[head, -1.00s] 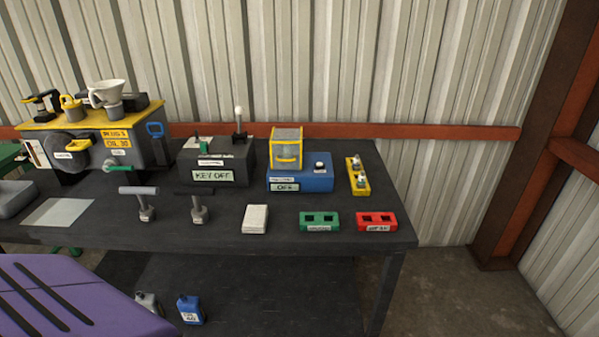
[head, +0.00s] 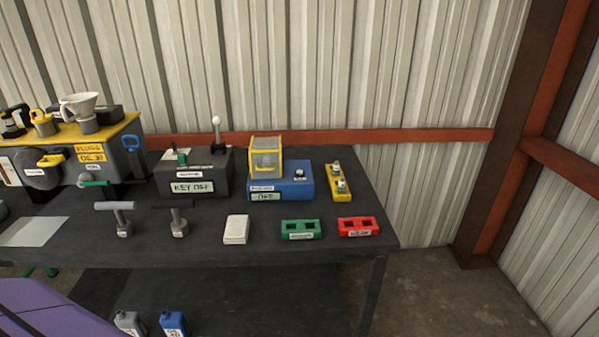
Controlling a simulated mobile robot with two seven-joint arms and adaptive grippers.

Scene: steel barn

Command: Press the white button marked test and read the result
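A blue box (head: 303,183) stands near the right end of the dark workbench (head: 205,236). A yellow-framed case (head: 265,158) sits on its left part, and a small dark knob or button with a pale top (head: 299,175) is on its right part. Its lower front label seems to read OFF. A dark box (head: 195,180) to its left is labelled KEY OFF and carries a lever with a white ball (head: 216,120). No label reading test is legible, so I cannot tell which part is the white button. Neither gripper is in view.
A yellow-topped machine (head: 75,150) stands at the left. Two T-handled tools (head: 122,218), a white pad (head: 236,230), a green holder (head: 301,229), a red holder (head: 358,227) and a yellow strip (head: 339,182) lie on the bench. A purple slotted body (head: 60,310) fills the lower left.

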